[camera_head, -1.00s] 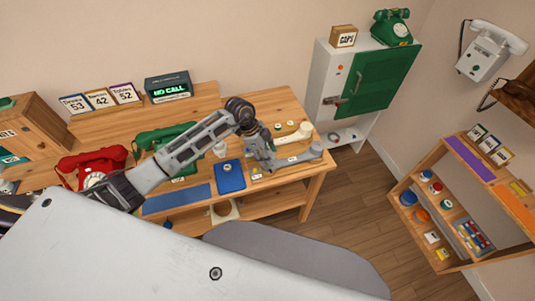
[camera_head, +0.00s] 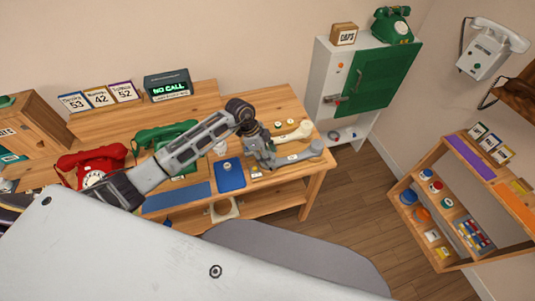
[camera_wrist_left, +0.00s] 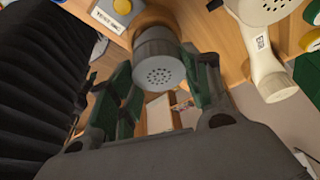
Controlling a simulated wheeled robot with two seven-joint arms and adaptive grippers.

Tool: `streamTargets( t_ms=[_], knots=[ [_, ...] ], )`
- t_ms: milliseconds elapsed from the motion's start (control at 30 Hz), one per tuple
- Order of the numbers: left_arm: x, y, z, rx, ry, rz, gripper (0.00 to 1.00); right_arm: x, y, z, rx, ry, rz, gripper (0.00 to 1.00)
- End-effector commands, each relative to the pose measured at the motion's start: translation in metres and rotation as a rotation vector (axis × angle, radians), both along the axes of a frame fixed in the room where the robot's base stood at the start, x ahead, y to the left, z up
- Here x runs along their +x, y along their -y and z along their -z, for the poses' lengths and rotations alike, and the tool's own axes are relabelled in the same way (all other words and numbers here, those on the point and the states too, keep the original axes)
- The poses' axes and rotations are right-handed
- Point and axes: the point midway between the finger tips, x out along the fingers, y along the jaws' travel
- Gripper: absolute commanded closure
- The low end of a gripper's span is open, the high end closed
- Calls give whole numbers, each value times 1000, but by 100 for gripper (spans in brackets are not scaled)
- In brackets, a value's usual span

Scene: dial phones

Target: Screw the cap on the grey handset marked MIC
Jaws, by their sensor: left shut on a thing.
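The grey handset (camera_head: 299,157) lies near the right end of the wooden workbench, in front of a cream handset (camera_head: 293,132). My left gripper (camera_head: 266,161) is at its left end. In the left wrist view, a round grey cap (camera_wrist_left: 160,72) with small holes sits at the handset's end, between the green-padded fingers of my left gripper (camera_wrist_left: 163,85), which is shut on it. The cap's face points toward the wrist camera. I cannot read a MIC mark, and the thread is hidden. My right gripper is not in view.
A blue tray (camera_head: 230,184) with a small round piece lies left of the gripper. A red phone (camera_head: 92,165) and a green phone (camera_head: 165,133) stand further left. The cream handset (camera_wrist_left: 262,45) is close on the right in the wrist view. A white cabinet (camera_head: 321,75) stands behind right.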

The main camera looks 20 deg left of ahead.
Motion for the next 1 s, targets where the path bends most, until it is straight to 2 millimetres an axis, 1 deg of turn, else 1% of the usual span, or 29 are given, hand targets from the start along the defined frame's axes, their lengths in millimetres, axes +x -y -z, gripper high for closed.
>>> streamTargets(
  t_ms=[67, 100, 300, 733, 867, 1000],
  knots=[
    [0, 0, -1, -1, 1, 0, 66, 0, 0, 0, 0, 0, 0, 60],
    [0, 0, -1, -1, 1, 0, 51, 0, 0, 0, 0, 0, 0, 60],
    [0, 0, -1, -1, 1, 0, 27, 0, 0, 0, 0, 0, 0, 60],
    [0, -1, -3, 0, 1, 0, 27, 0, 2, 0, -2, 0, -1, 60],
    [0, -4, -10, 0, 2, 0, 27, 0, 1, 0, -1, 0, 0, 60],
    [0, -9, -23, -1, 2, 0, 27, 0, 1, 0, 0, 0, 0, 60]
  ],
)
